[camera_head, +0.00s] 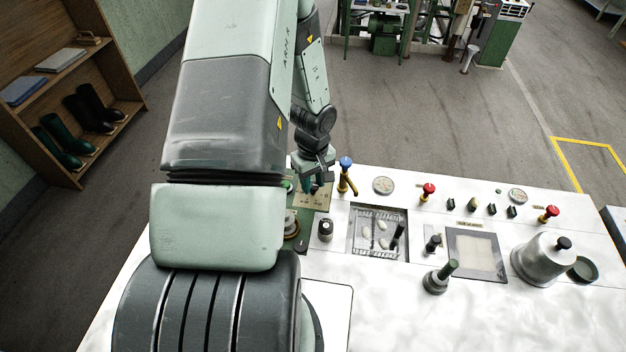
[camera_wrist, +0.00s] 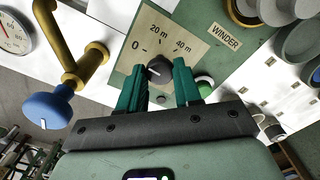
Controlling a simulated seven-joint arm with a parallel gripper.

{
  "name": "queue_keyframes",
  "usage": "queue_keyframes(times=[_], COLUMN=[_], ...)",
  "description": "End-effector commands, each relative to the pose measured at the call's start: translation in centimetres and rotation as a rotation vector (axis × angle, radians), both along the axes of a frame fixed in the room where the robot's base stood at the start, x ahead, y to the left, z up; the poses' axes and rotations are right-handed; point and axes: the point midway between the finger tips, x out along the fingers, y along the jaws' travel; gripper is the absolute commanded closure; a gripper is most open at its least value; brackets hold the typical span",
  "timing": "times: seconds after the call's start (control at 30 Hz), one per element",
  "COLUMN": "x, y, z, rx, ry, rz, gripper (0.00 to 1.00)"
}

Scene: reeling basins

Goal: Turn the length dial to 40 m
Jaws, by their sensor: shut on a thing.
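The length dial (camera_wrist: 158,68) is a dark round knob on a beige plate (camera_wrist: 150,32) marked 0, 20 m and 40 m, on the green WINDER panel (camera_wrist: 207,22). My gripper (camera_wrist: 160,76) has its green fingers on either side of the knob, shut on it. A small pale mark shows on the knob, but its exact setting is hard to read. In the head view my gripper (camera_head: 317,184) reaches down over the beige plate (camera_head: 318,198); the knob is hidden there.
A brass tap with a blue knob (camera_head: 346,162) stands close to the right of my gripper in the head view; it is at the left in the wrist view (camera_wrist: 48,108). A green button (camera_wrist: 204,86) sits beside the dial. A black-topped knob (camera_head: 325,230) and a basin (camera_head: 378,250) are nearer.

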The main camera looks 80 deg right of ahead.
Motion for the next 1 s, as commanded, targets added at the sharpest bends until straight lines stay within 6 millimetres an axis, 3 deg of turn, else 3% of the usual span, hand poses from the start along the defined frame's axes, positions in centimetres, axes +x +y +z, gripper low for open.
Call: queue_keyframes(times=[1.0], x=[-0.05], y=[0.02], z=[0.05], rx=[0.001], ry=[0.000], rz=[-0.909], gripper=[0.97])
